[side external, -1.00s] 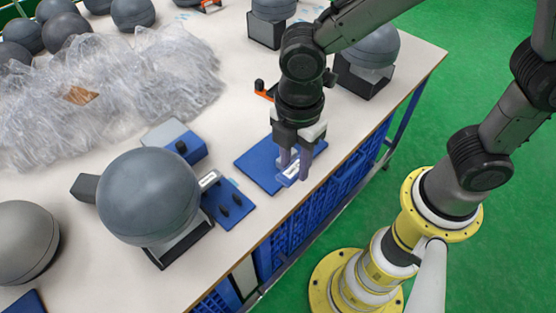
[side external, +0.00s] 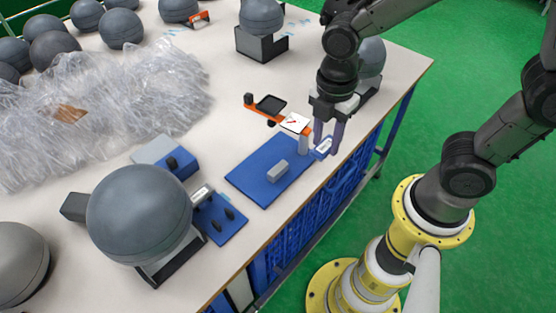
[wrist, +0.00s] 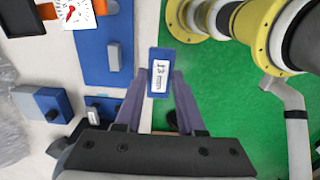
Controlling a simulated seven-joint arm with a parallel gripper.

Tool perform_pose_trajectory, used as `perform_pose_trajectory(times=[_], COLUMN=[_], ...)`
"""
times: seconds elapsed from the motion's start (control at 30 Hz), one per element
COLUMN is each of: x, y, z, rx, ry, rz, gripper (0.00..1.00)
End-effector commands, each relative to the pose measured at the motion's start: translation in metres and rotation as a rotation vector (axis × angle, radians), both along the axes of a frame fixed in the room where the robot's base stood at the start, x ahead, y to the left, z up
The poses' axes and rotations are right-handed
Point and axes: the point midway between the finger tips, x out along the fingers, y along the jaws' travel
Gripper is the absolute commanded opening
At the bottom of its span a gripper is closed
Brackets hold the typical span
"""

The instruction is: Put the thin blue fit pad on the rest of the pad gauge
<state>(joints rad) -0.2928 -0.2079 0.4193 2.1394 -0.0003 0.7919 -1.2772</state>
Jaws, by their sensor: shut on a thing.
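My gripper (side external: 326,150) is shut on a small blue pad (side external: 322,150) with a white label. In the wrist view the pad (wrist: 159,84) sits between the fingertips, label facing the camera, its print too small to read surely. The gripper holds it near the table's right edge, just right of the pad gauge. The gauge has an orange arm (side external: 260,113), a black square plate (side external: 271,104) and a white dial with a red needle (side external: 294,123). The dial (wrist: 76,10) and black plate (wrist: 22,17) also show, cut off, in the wrist view. The black plate looks empty.
A blue mat (side external: 250,180) with a grey block (side external: 277,172) lies in front of the gauge. A large grey ball (side external: 138,215) on a stand, a blue pegged plate (side external: 220,220) and a blue-grey block (side external: 165,157) are at left. Crumpled clear plastic (side external: 110,105) covers the back left.

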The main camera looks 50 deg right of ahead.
Motion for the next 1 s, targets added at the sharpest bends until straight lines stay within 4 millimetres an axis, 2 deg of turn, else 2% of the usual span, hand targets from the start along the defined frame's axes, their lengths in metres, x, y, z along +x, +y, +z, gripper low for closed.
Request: perform_pose_trajectory(times=[0.23,0.5,0.73,1.0], x=[0.052,0.087,0.099,0.102], y=[0.016,0.027,0.031,0.031], z=[-0.025,-0.068,-0.083,-0.114], rx=[-0.001,-0.001,0.000,0.000], ry=[0.003,0.003,0.001,0.001], rz=[0.001,0.001,0.001,0.001], gripper=[0.00,0.00,0.00,0.00])
